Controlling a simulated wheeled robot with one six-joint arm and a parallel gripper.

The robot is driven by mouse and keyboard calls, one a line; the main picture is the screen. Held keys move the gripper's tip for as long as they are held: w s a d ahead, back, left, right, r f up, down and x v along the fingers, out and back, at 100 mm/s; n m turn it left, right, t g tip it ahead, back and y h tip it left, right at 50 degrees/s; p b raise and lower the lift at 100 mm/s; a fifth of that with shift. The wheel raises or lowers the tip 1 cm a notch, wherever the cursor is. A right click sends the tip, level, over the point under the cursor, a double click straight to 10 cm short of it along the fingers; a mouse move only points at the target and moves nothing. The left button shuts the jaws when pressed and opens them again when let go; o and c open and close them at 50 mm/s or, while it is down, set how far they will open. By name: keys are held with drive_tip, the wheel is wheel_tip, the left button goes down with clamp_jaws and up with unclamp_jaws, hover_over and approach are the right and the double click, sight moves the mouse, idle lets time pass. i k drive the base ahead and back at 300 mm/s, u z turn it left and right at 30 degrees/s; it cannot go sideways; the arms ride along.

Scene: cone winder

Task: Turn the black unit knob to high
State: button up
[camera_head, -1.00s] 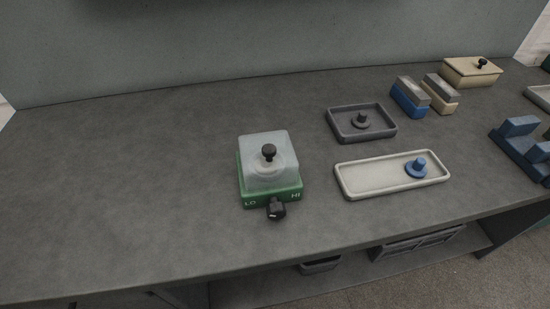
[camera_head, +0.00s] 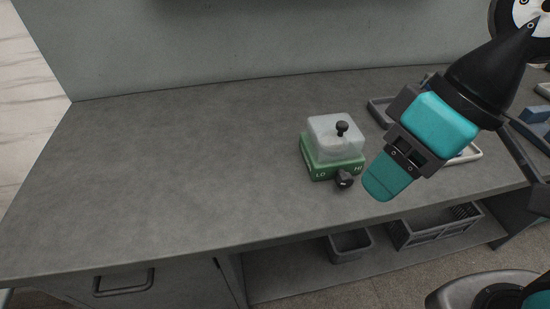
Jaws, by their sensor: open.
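A green unit (camera_head: 326,171) stands near the front of the grey bench under a clear cover (camera_head: 333,134) with a small black knob on top. Its front panel is marked LO on the left and HI on the right. The black unit knob (camera_head: 344,181) sticks out of that front, between the marks; its pointer setting is too small to tell. My gripper (camera_head: 384,184), with teal fingers, hangs to the right of the knob, apart from it in the picture. It is open and empty; one finger hides most of the other.
My arm covers much of the right of the bench, partly hiding a dark tray (camera_head: 378,108) and a pale tray (camera_head: 473,153). The left of the bench (camera_head: 170,160) is bare. Grey bins (camera_head: 349,246) sit on the shelf below.

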sight(343, 180)
drive_tip(key=u, duration=0.1)
drive_tip(key=k, duration=0.5)
drive_tip(key=z, duration=0.5)
drive_tip(key=i, duration=0.65)
drive_tip(key=u, duration=0.7)
drive_tip(key=k, duration=1.25)
drive_tip(key=i, duration=0.8)
drive_tip(key=u, duration=0.5)
